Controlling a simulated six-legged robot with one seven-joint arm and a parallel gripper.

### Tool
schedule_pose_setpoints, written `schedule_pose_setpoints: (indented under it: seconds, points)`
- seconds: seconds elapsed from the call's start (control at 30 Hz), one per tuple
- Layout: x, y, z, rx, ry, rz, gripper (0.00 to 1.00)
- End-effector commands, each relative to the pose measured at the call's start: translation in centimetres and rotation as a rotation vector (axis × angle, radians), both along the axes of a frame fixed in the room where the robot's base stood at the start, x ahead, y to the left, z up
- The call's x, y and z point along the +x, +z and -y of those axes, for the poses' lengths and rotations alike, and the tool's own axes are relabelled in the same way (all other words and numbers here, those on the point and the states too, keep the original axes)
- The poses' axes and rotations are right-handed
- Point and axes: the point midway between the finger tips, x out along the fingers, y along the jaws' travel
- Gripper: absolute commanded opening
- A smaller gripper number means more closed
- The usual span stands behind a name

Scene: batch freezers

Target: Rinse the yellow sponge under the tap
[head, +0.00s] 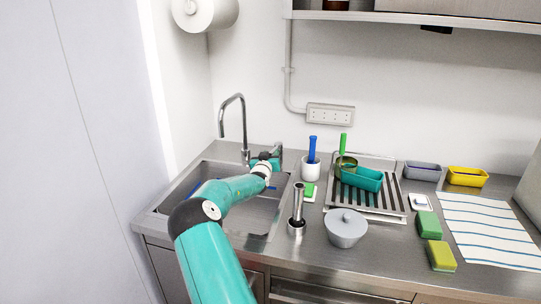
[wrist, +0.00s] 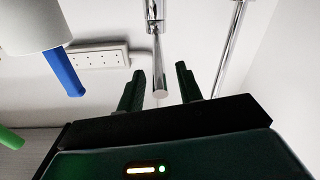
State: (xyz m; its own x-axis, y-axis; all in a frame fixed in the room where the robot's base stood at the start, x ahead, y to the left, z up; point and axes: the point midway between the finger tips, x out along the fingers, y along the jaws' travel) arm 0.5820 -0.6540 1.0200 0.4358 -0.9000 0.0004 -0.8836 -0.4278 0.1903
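The yellow sponge (head: 441,257) lies on the counter at the front right, below the striped towel's left edge. The tap (head: 243,118) is a tall chrome spout arching over the sink (head: 235,213) at the left. No water stream is visible. My gripper (head: 273,160) is at the back right of the sink, beside the tap. In the wrist view my gripper (wrist: 161,78) is open, with the chrome tap lever (wrist: 156,50) showing between its two fingers. I cannot tell whether the fingers touch the lever. The sponge is not in the wrist view.
A green sponge (head: 429,224) lies just behind the yellow one. A striped towel (head: 490,232) lies at the right.

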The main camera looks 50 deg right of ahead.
Motion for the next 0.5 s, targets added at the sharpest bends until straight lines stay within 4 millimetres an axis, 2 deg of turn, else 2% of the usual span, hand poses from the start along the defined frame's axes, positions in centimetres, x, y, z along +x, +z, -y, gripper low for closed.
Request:
schedule_pose_setpoints:
  seconds: [0.1,0.37,0.5]
  points:
    - [0.22,-0.03,0.58,0.0,0.0,0.0,0.36]
    - [0.28,-0.01,0.66,0.0,0.0,0.0,0.36]
    - [0.28,-0.01,0.65,0.0,0.0,0.0,0.1]
